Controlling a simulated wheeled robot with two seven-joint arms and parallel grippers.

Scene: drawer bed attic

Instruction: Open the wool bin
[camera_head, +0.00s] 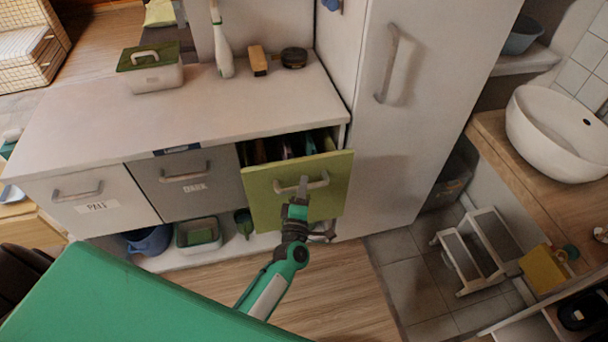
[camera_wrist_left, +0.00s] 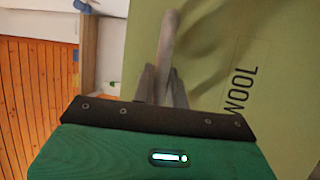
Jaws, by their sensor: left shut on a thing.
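The wool bin (camera_head: 262,206) is a green-fronted drawer at the right end of the low cabinet. It is pulled partly out, and dark and coloured items show inside its gap. Its light bar handle (camera_head: 318,183) is on the front. My left gripper (camera_head: 301,188) is shut on that handle. In the left wrist view the fingers (camera_wrist_left: 163,85) close around the handle (camera_wrist_left: 167,35), beside the word WOOL on the green front (camera_wrist_left: 225,50). My right gripper is not in view.
The grey DARK bin (camera_head: 190,197) and a white bin (camera_head: 105,210) beside it are closed. A tall white cabinet (camera_head: 410,120) stands just right of the wool bin. A white step stool (camera_head: 475,250) stands farther right. Wooden floor (camera_head: 345,285) in front is clear.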

